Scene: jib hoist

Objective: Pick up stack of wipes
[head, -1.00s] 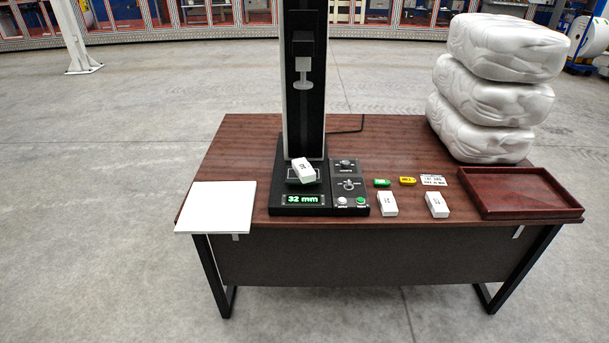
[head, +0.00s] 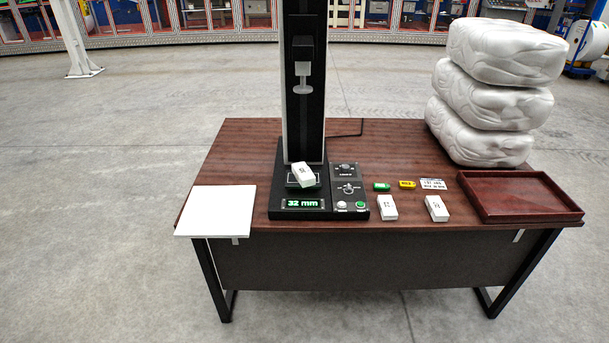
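The stack of wipes (head: 492,95) is a pile of three white, wrinkled, plastic-looking bundles. It stands at the back right of the brown wooden table (head: 400,140). The bundles sit slightly offset on each other, and the stack stays upright. My gripper does not show in the head view, so its place relative to the stack cannot be told.
A red-brown tray (head: 519,196) lies just in front of the stack. A black column device (head: 305,100) with a 32 mm display stands left of centre, a white block (head: 303,175) on its base. White boxes (head: 387,208) and a white panel (head: 216,211) lie along the front.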

